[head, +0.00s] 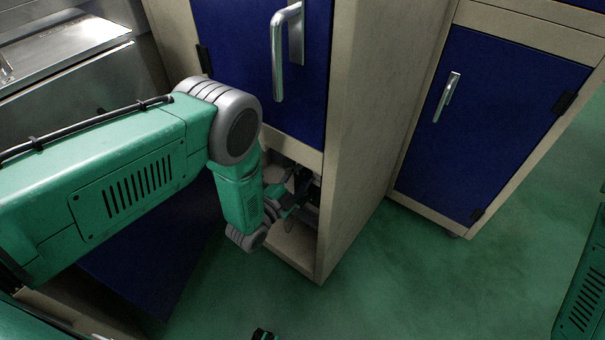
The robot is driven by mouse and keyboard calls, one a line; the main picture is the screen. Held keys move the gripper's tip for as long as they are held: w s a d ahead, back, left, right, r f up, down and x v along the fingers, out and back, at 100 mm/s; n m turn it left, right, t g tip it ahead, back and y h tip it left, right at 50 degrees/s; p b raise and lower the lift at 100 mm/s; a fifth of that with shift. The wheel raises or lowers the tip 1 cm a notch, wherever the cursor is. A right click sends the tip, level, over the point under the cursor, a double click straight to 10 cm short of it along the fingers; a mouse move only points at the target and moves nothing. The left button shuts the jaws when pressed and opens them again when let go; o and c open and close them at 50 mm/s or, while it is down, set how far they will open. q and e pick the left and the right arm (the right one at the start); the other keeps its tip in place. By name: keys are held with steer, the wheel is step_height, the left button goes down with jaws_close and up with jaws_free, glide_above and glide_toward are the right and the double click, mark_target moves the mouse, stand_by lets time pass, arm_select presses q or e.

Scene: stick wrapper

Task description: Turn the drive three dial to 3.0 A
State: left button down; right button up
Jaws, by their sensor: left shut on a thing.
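My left gripper (291,197) reaches into the open lower compartment of the tall cabinet (364,120). It is shut on a small dark part in there. The part is too dark and too much covered to make out, and I see no dial face, scale or 3.0 A mark. My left wrist hides part of the opening. My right arm shows only as a green strip at the right edge. A small black tip at the bottom edge looks like part of my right gripper (263,335), and its jaws cannot be made out.
A blue upper door (262,50) with a metal handle (286,50) is shut above the compartment. A blue panel (150,250) stands low at the left, under my arm. Another blue cabinet door (490,120) is shut at the right. The green floor (400,280) is clear. A steel counter (65,45) is at upper left.

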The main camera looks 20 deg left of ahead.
arm_select(q)
steer(key=shift+s+f+m, duration=0.15)
steer(key=shift+m, duration=0.5)
steer(key=shift+s+f+m, duration=0.1)
steer(key=shift+m, duration=0.55)
steer(key=shift+d, duration=0.1)
steer(key=c, duration=1.3)
jaws_free()
steer(key=shift+o, duration=0.6)
steer(key=shift+w+r, duration=0.1)
steer(key=v, duration=1.2)
